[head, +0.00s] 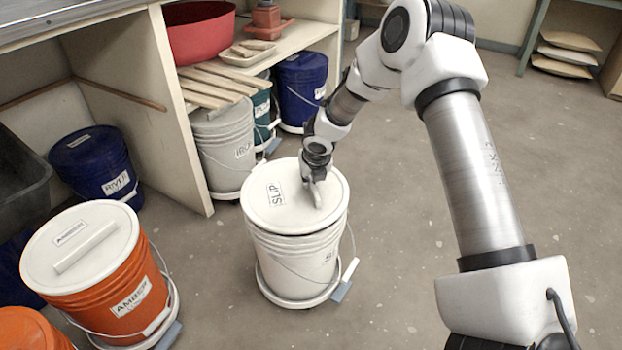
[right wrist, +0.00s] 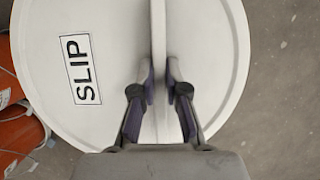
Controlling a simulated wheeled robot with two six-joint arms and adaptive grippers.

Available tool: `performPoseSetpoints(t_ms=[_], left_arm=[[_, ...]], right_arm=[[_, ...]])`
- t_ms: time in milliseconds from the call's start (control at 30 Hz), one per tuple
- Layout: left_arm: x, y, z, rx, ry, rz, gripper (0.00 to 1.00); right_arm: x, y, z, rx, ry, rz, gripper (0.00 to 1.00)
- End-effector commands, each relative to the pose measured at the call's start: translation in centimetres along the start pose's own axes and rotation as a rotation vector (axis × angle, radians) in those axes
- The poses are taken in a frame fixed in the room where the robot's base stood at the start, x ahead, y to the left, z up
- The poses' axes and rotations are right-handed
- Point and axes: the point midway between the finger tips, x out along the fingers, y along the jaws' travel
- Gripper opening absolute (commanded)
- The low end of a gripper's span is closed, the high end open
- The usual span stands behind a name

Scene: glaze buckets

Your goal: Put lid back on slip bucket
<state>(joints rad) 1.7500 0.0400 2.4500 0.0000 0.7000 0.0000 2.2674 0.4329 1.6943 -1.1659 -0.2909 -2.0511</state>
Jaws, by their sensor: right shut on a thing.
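The white slip bucket (head: 297,262) stands on a low white wheeled base on the floor in the middle of the head view. Its round white lid (head: 268,212), labelled SLIP, lies over the bucket's top; a dark line shows between lid and bucket, and I cannot tell whether it is fully seated. My right gripper (head: 314,190) is above the lid. In the right wrist view, the right gripper (right wrist: 159,82) is shut on the upright ridge handle of the lid (right wrist: 110,30). My left gripper is not in view.
An orange bucket labelled AMBER (head: 122,290) with a white lid stands at the front left. A blue bucket labelled RIVER (head: 97,170) is behind it. Several buckets stand under the shelf (head: 190,165), including a white one (head: 222,150). The floor (head: 420,270) to the right is clear.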

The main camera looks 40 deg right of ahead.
Motion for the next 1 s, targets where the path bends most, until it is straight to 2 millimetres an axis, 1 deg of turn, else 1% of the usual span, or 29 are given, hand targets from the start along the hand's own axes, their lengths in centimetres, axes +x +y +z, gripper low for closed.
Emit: performPoseSetpoints(t_ms=[1000], left_arm=[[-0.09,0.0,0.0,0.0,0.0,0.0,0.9]], right_arm=[[0.89,0.03,-0.33,0.001,-0.001,0.001,0.0]])
